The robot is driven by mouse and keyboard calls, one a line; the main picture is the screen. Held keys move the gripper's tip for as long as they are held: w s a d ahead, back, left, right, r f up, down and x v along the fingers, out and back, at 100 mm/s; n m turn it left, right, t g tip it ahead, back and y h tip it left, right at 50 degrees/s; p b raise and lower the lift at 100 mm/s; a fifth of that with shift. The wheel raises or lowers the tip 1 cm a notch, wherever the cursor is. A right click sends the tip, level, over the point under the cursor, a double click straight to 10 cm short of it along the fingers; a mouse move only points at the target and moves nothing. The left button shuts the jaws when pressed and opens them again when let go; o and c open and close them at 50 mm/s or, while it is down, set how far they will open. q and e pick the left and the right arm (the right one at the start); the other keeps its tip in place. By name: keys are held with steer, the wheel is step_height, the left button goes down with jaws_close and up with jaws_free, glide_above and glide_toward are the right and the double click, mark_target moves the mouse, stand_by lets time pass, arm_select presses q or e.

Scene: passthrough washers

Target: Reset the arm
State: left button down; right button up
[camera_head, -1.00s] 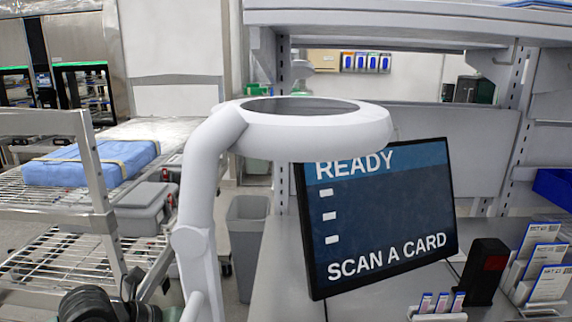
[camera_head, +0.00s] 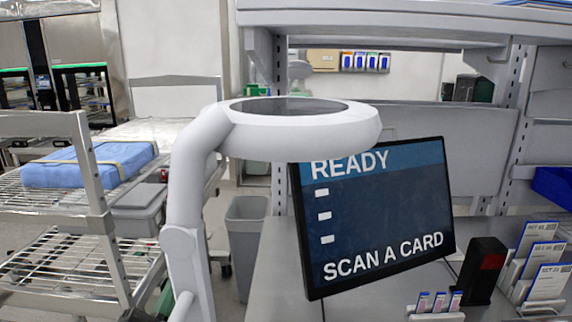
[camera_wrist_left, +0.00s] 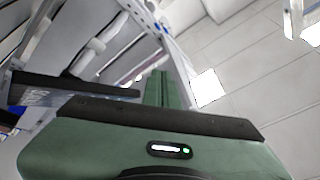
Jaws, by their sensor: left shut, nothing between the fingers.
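My left gripper (camera_wrist_left: 160,90) shows in the left wrist view as a green body with a dark bar across it and a small lit indicator. Its narrow green fingers are together, with nothing seen between them, and point up toward the ceiling side of the picture. In the head view no gripper can be made out. A white jointed arm (camera_head: 185,190) rises there from the bottom edge and ends in a round, dark-topped head; I cannot tell from the frames whether it is mine. My right gripper is in neither view.
A monitor (camera_head: 375,225) reading "READY" and "SCAN A CARD" stands on a grey bench, beside a dark card reader (camera_head: 482,272) and card holders (camera_head: 545,275). A wire rack (camera_head: 65,262) with a blue bundle (camera_head: 85,166) stands left. A grey bin (camera_head: 247,245) is between.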

arm_select(q)
steer(key=s+a+f+n+g+y, duration=0.2)
steer(key=a+f+n+g+y, duration=0.4)
steer(key=f, duration=0.6)
steer(key=s+f+n+g, duration=0.4)
steer(key=s+f+g, duration=0.2)
steer(key=s+f, duration=0.6)
steer(key=s+d+f+g+h, duration=0.1)
steer(key=s+d+f+g, duration=0.15)
steer(key=s+f, duration=0.2)
steer(key=s+d+f+g+h, duration=0.1)
steer(key=s+f+g, duration=0.2)
steer(key=s+f, duration=0.15)
step_height(320, 180, down, 25)
steer(key=s+g, duration=0.2)
steer(key=s+a+f+g, duration=0.1)
steer(key=s+a+f, duration=0.1)
steer(key=s+f, duration=1.5)
steer(key=shift+s+a, duration=0.3)
steer(key=shift+a, duration=0.1)
